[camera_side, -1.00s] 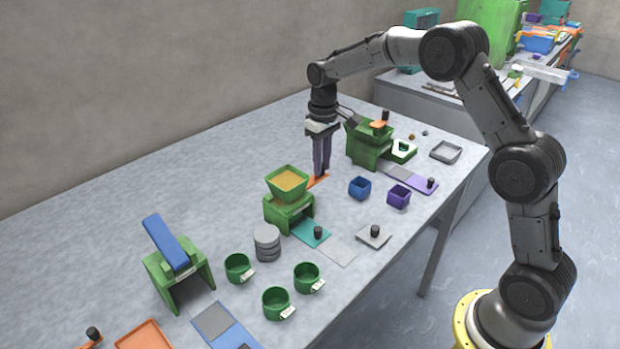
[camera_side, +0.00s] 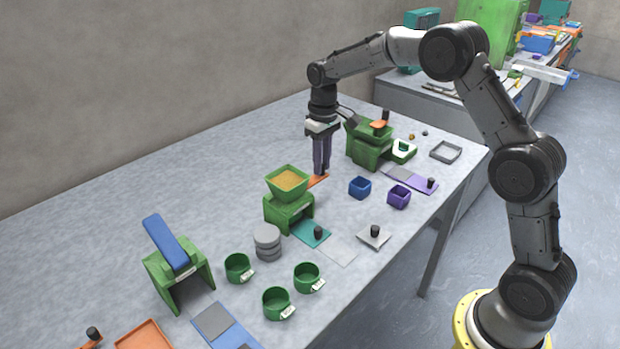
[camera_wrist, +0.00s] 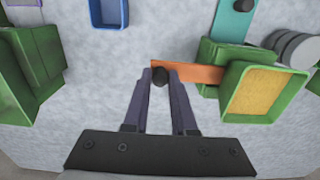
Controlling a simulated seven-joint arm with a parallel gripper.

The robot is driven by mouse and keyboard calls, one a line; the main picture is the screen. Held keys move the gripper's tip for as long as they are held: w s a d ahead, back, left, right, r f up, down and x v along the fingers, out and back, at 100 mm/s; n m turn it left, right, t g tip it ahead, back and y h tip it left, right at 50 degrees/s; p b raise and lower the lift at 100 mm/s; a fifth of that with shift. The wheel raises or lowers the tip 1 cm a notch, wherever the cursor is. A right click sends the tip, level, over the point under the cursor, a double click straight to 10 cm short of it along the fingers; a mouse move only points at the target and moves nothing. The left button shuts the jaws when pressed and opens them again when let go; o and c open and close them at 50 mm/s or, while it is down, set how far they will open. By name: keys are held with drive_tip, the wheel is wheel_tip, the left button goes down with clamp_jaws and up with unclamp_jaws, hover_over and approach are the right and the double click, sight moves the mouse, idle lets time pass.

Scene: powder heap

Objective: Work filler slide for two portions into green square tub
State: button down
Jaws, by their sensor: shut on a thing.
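The filler (camera_side: 289,212) is a green stand with a square green hopper of yellow-orange powder (camera_side: 290,181) on top. In the wrist view the hopper (camera_wrist: 232,104) is at the right. An orange slide (camera_wrist: 200,73) sticks out from the filler's back side, and its end also shows in the side view (camera_side: 318,181). My gripper (camera_wrist: 160,76) is shut on the black knob at the slide's outer end. In the side view my gripper (camera_side: 321,172) points straight down behind the filler. I cannot make out a green square tub; the space under the hopper is mostly hidden.
Blue (camera_side: 360,188) and purple (camera_side: 398,196) square tubs stand to the right. Several round green cups (camera_side: 276,303) and stacked grey discs (camera_side: 267,242) are at front left. Another green stand (camera_side: 366,146) is behind my gripper.

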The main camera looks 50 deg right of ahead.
sight(313, 179)
drive_tip(key=shift+d+r, duration=0.1)
drive_tip(key=shift+d, duration=0.1)
drive_tip(key=shift+a, duration=1.7)
drive_tip(key=c, duration=0.8)
unclamp_jaws()
wheel_tip(313, 179, up, 7)
drive_tip(key=shift+r, duration=0.2)
